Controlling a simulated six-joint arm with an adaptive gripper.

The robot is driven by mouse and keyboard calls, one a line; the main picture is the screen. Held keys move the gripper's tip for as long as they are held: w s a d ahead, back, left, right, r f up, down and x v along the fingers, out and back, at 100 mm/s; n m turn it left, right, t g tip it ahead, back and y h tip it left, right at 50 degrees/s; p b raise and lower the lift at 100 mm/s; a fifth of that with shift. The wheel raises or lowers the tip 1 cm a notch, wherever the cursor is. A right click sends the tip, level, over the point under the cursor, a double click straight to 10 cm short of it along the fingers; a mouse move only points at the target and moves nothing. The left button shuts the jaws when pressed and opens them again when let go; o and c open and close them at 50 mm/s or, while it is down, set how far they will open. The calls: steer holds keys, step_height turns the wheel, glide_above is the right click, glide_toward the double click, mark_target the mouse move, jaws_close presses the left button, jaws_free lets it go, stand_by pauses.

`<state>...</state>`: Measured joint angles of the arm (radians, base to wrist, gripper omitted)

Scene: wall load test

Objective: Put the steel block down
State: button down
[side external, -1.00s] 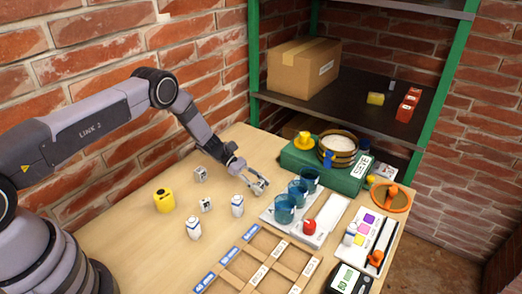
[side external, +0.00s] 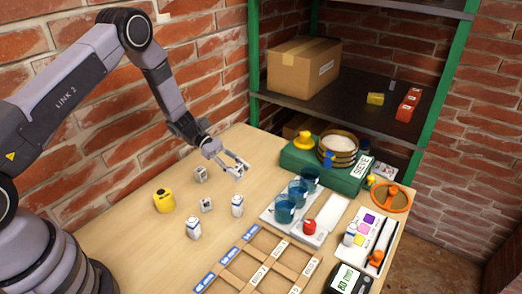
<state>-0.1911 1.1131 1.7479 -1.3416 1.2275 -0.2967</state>
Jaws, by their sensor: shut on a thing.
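My gripper (side external: 238,168) is above the wooden table, left of the blue cups. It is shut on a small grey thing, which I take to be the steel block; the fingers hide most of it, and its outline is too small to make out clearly. Whether it touches the table cannot be told. Two small grey-white blocks with dark marks stand to the left of the gripper, one farther back (side external: 200,174) and one nearer (side external: 206,205).
Several blue cups (side external: 285,209) stand on a white tray to the right. A wooden divided frame (side external: 268,262) lies in front. Bare table (side external: 130,240) shows at left.

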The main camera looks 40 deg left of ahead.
steer(key=s+a+r+n+t+y, duration=0.35)
steer(key=s+a+n+t, duration=0.4)
steer(key=s, duration=0.25)
steer(key=t, duration=0.1)
glide_above(230, 189)
steer(key=shift+n, duration=0.35)
steer(key=f, duration=0.9)
steer(key=shift+s+f, duration=0.2)
steer(key=shift+f, duration=0.2)
steer(key=shift+w+f, duration=0.15)
steer(key=shift+f, duration=0.75)
steer(key=shift+w+f, duration=0.1)
steer(key=shift+f, duration=0.8)
steer(key=shift+f+y, duration=0.1)
steer(key=shift+y, duration=0.15)
steer(key=c, duration=0.8)
jaws_free()
